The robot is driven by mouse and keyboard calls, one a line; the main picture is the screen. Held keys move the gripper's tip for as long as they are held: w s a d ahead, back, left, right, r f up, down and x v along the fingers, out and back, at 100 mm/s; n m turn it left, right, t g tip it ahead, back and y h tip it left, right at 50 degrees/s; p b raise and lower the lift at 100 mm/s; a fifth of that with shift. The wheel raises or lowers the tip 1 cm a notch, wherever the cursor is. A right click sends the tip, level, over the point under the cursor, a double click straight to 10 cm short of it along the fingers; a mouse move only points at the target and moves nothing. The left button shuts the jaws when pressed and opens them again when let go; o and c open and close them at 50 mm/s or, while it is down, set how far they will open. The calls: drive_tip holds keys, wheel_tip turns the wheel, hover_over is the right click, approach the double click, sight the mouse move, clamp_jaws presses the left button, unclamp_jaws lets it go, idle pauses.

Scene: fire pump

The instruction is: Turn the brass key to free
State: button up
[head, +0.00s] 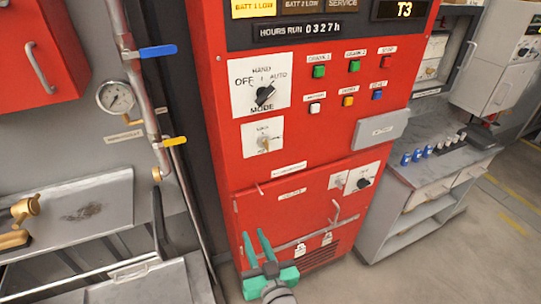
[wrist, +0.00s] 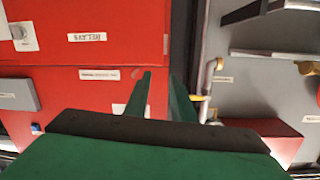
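The brass key (head: 265,143) sits in a small white plate (head: 262,137) on the front of the red control cabinet, below the mode switch. The lettering on the plate is too small to read. My gripper (head: 255,234), with green fingers, is low in front of the cabinet, well below the key and apart from it. Its fingers show a gap with nothing between them, also in the wrist view (wrist: 161,75). In the wrist view the key cannot be made out; my gripper body covers much of the lower picture.
The black mode knob (head: 264,95) and several coloured buttons are above and beside the key. A grey box (head: 380,129) juts out at right. A lower door handle (head: 336,212) is near my gripper. Pipes with a blue-handled valve (head: 157,51) stand at left.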

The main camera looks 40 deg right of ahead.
drive_tip(key=w+d+r, duration=0.2)
drive_tip(key=d+r, duration=0.5)
drive_tip(key=r, duration=0.2)
drive_tip(key=n+t, duration=0.2)
approach(268, 148)
drive_tip(key=x, duration=0.9)
drive_tip(key=shift+y, duration=0.3)
drive_tip(key=shift+w+d, duration=0.1)
clamp_jaws()
